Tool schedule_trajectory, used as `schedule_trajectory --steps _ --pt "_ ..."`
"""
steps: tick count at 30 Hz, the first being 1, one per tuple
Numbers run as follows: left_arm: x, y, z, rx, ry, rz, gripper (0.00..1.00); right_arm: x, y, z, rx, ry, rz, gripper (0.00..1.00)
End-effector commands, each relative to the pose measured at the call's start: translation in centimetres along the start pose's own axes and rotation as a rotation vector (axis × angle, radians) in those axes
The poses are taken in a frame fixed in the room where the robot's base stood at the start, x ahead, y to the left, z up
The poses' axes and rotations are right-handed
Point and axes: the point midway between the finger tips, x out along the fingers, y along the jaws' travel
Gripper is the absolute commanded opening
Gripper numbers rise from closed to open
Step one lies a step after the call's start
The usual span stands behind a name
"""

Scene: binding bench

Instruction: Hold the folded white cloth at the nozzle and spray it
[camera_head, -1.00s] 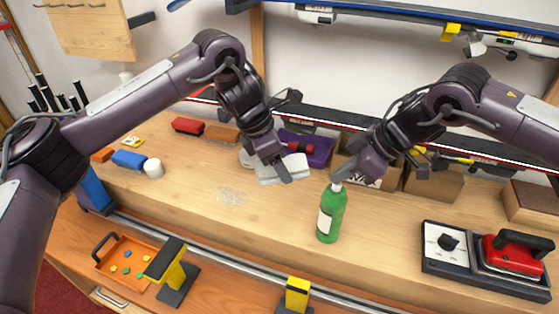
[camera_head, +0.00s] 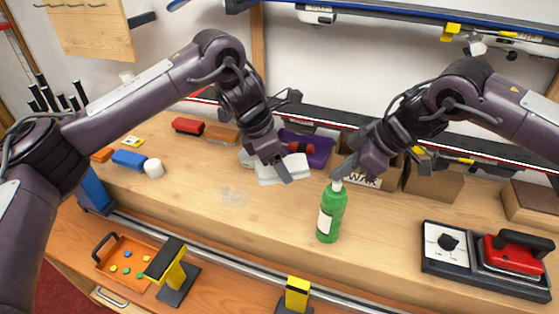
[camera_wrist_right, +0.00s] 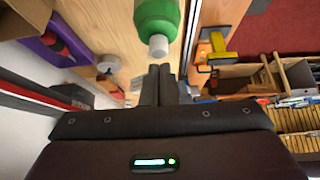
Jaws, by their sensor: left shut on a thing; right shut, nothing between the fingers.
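The folded white cloth (camera_head: 296,164) is at the left gripper, above the back middle of the bench. My left gripper (camera_head: 284,176) is shut on the cloth and partly covers it. The green bottle (camera_head: 331,217) stands upright on the bench, right of the cloth, with a pale label. Its white nozzle (camera_head: 337,186) is at the top, apart from the cloth; it also shows in the right wrist view (camera_wrist_right: 158,45). My right gripper (camera_head: 341,173) is shut and empty, just above the nozzle. Its closed fingers (camera_wrist_right: 159,85) show close to the nozzle in the right wrist view.
A pale patch (camera_head: 232,197) lies on the bench left of the bottle. A purple tray (camera_head: 318,148) and cardboard boxes (camera_head: 433,184) stand behind. The bench around the bottle is clear.

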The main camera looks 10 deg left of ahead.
Motion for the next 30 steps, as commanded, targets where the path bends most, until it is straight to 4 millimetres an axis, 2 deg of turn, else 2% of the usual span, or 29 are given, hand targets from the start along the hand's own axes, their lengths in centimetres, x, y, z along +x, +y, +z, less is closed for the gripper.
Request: schedule_trajectory --steps 5,22,30 --pt "0.0 0.0 0.0 0.000 0.000 0.000 0.43 -0.2 0.0 -0.2 -0.001 0.001 0.001 0.00" --pt "0.0 0.0 0.0 0.000 0.000 0.000 0.43 -4.8 0.0 -3.4 -0.002 0.001 0.001 0.00" --pt "0.0 0.0 0.0 0.000 0.000 0.000 0.43 -5.8 0.0 -4.0 0.000 0.000 0.000 0.00"
